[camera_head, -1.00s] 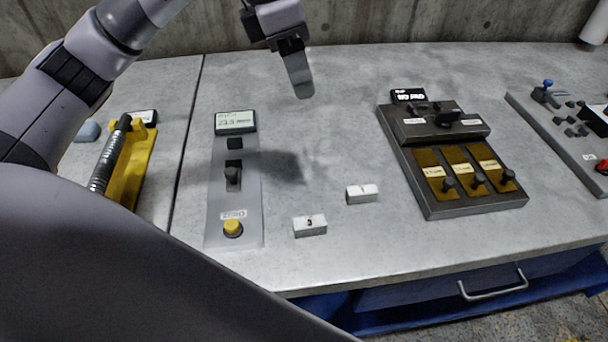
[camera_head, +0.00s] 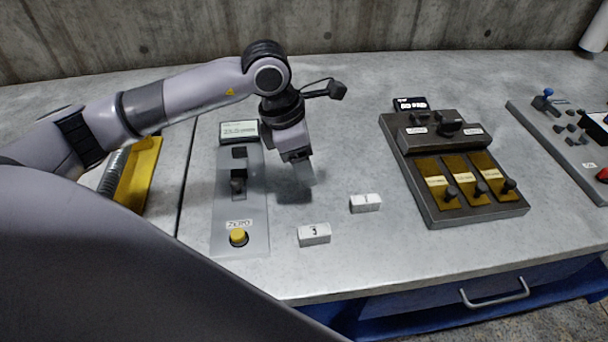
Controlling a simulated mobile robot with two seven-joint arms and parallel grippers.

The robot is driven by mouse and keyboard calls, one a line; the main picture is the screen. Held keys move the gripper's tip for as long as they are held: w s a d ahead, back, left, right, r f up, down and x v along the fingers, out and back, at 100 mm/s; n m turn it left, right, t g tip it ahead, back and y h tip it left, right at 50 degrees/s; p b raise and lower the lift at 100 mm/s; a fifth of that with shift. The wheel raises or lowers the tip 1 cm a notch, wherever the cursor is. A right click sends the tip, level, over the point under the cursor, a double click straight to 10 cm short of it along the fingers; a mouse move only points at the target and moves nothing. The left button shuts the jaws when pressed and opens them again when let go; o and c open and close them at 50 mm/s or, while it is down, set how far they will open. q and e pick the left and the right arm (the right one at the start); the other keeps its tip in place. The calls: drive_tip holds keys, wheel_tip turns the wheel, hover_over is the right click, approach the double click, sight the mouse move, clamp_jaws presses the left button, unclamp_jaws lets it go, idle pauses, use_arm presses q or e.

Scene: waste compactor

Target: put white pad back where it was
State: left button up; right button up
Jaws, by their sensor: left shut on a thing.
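My left gripper (camera_head: 303,172) points down over the bench, just right of the grey control strip. It is shut on a pale flat piece, apparently the white pad; finger and piece are hard to tell apart. A dark shadow lies on the bench beneath it. Two small white blocks lie apart on the bench in front of it: one marked 3 (camera_head: 314,234) and one marked 1 (camera_head: 365,203). My right gripper is not in view.
The grey strip (camera_head: 254,236) carries a display (camera_head: 239,130), dark switches and a yellow button (camera_head: 238,237). A dark switch box (camera_head: 435,199) stands to the right, and a grey joystick panel (camera_head: 570,150) beyond it. A yellow holder (camera_head: 139,178) is at left.

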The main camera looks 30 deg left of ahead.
sight(304, 192)
use_arm(q)
drive_tip(key=shift+f, duration=2.2)
drive_tip(key=shift+f, duration=0.25)
drive_tip(key=o, duration=1.1)
drive_tip(key=shift+r, duration=0.1)
drive_tip(key=shift+o, duration=0.2)
drive_tip(key=shift+r, duration=0.1)
drive_tip(key=shift+r, duration=0.25)
drive_tip(key=v, duration=1.1)
drive_tip(key=shift+r, duration=0.35)
